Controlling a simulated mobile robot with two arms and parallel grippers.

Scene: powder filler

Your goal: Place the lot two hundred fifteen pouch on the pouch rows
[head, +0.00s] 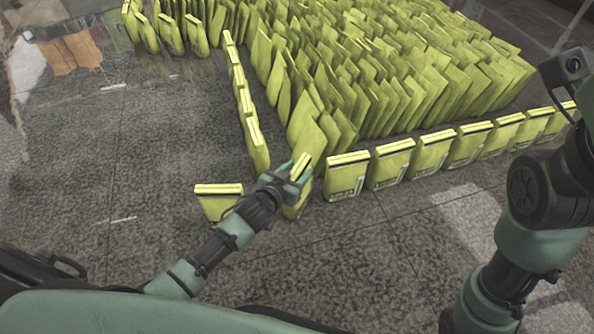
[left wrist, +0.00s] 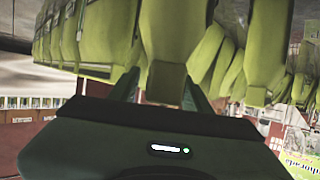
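My left gripper (head: 291,178) is at the near corner of the pouch rows, its fingers on either side of a yellow-green pouch (head: 299,166). The gripper looks shut on this pouch, which is upright and partly hidden by the fingers. In the left wrist view, the held pouch (left wrist: 166,82) shows between the two fingers (left wrist: 163,92). The pouch rows include a front row (head: 390,165) of upright pouches to the right and a side row (head: 246,104) running away from me. No lot number is readable. My right gripper is out of view.
A separate pouch (head: 218,203) stands left of my left gripper, close to my forearm. A dense block of pouches (head: 390,70) fills the area behind the rows. More pouches (head: 170,33) stand at the far left. The grey speckled floor (head: 90,165) is clear at the left.

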